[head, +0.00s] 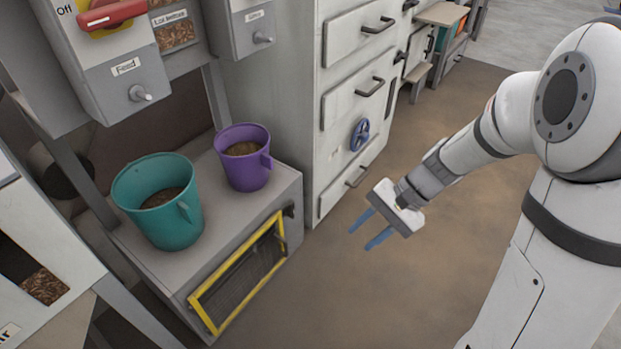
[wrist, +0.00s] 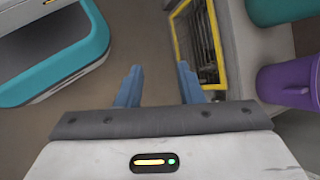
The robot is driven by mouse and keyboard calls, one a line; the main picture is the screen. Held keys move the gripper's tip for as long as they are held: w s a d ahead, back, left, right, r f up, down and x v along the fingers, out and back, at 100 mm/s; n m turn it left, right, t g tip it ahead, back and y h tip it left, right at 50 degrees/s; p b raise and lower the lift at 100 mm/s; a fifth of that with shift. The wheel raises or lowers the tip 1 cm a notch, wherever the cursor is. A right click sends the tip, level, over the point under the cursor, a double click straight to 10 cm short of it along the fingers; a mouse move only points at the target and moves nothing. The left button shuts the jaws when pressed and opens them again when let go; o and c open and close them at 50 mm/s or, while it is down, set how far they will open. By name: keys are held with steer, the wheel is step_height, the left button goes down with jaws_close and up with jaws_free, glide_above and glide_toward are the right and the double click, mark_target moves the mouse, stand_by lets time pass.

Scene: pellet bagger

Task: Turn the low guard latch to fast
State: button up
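The low guard (head: 238,273) is a dark mesh panel in a yellow frame on the front of the low grey bench. A small dark piece (head: 289,210) by its upper right corner looks like the latch; its setting is too small to read. The guard also shows at the top of the wrist view (wrist: 200,42), where I cannot make out the latch. My gripper (head: 361,239) has two blue fingers, spread apart with nothing between them. It is in the air to the right of the guard, apart from it. The fingers also show in the wrist view (wrist: 158,76).
A teal bucket (head: 158,225) and a purple bucket (head: 243,175), both holding brown pellets, stand on the bench (head: 222,205). A grey drawer cabinet (head: 345,100) with handles and a blue handwheel (head: 360,134) stands behind. The brown floor before the guard is clear.

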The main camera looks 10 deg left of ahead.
mark_target(294, 212)
steer(key=w+a+f+m+t+y+p, duration=0.1)
steer(key=w+a+f+m+y+p, duration=0.1)
steer(key=w+a+f+m+y, duration=0.3)
steer(key=w+a+f+m+y+p, duration=0.2)
steer(key=w+a+f+m+y, duration=0.15)
steer(key=w+a, duration=0.4)
steer(key=w+a+f+m+t+y+p, duration=0.1)
steer(key=w+f+m+t+p, duration=0.25)
steer(key=f+m+t, duration=0.95)
steer(key=w+a+f+n+g, duration=0.1)
steer(key=a, duration=0.1)
steer(key=w+a+f+n+g+b, duration=0.1)
steer(key=a, duration=0.2)
steer(key=w+a+f+n+g+b, duration=0.1)
steer(key=a, duration=0.1)
steer(key=shift+w+a+f+n, duration=0.15)
steer(key=shift+w+a+n, duration=0.1)
steer(key=shift+w, duration=0.15)
steer(key=shift+d, duration=0.1)
steer(key=shift+c, duration=0.4)
jaws_close()
